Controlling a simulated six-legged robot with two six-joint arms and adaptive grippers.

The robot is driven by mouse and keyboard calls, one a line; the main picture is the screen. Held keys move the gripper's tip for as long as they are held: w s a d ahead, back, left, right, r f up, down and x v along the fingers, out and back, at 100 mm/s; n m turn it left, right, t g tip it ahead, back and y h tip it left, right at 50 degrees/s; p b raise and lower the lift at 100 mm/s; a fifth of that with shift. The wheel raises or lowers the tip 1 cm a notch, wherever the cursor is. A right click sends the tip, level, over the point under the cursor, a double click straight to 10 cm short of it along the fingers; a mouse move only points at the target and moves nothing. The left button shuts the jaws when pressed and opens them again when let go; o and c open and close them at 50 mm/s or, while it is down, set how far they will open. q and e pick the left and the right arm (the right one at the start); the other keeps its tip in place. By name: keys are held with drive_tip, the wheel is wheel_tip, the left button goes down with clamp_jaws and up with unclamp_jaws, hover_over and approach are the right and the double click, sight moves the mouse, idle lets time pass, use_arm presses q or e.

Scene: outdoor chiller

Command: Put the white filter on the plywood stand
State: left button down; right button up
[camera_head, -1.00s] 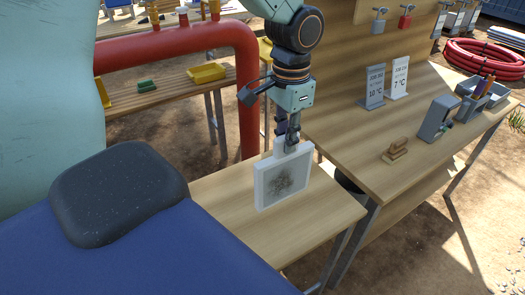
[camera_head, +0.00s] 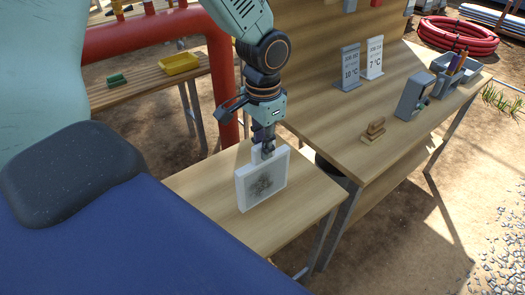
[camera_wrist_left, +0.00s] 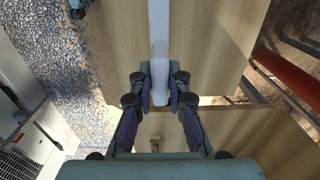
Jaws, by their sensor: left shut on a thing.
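The white filter (camera_head: 263,182) is a thin square white frame with a grey, dirt-smudged face and a small tab on top. It is upright over the plywood stand (camera_head: 300,218), a low light-wood table; I cannot tell whether its lower edge touches the top. My left gripper (camera_head: 263,152) points down and is shut on the tab. In the left wrist view the filter shows edge-on as a white strip (camera_wrist_left: 158,25), with the left gripper's fingers (camera_wrist_left: 160,88) either side of its tab. My right gripper is not in view.
A higher workbench (camera_head: 330,118) stands to the right, holding a small wooden block (camera_head: 375,130), two temperature signs (camera_head: 349,68), a grey device (camera_head: 412,96) and a pen tray (camera_head: 455,72). A red pipe (camera_head: 221,85) rises behind the stand. The stand's top around the filter is bare.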

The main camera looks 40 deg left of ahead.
use_arm(q)
drive_tip(key=f, duration=0.2)
drive_tip(key=shift+s+a+f, duration=0.1)
drive_tip(key=shift+a+f, duration=0.25)
drive_tip(key=shift+w+d, duration=0.25)
drive_tip(key=shift+d, duration=0.2)
drive_tip(key=shift+s+a+f, duration=0.1)
drive_tip(key=shift+s+f, duration=0.05)
drive_tip(key=c, duration=1.5)
unclamp_jaws()
drive_tip(key=shift+a, duration=0.25)
drive_tip(key=shift+o, duration=1)
drive_tip(key=shift+d, duration=0.3)
drive_tip(key=shift+a+r, duration=0.2)
drive_tip(key=shift+r, duration=0.2)
wheel_tip(320, 180, up, 10)
drive_tip(key=shift+r+p, duration=0.25)
drive_tip(key=shift+p, duration=0.45)
drive_tip(key=shift+r, duration=0.55)
drive_tip(key=shift+d, duration=0.1)
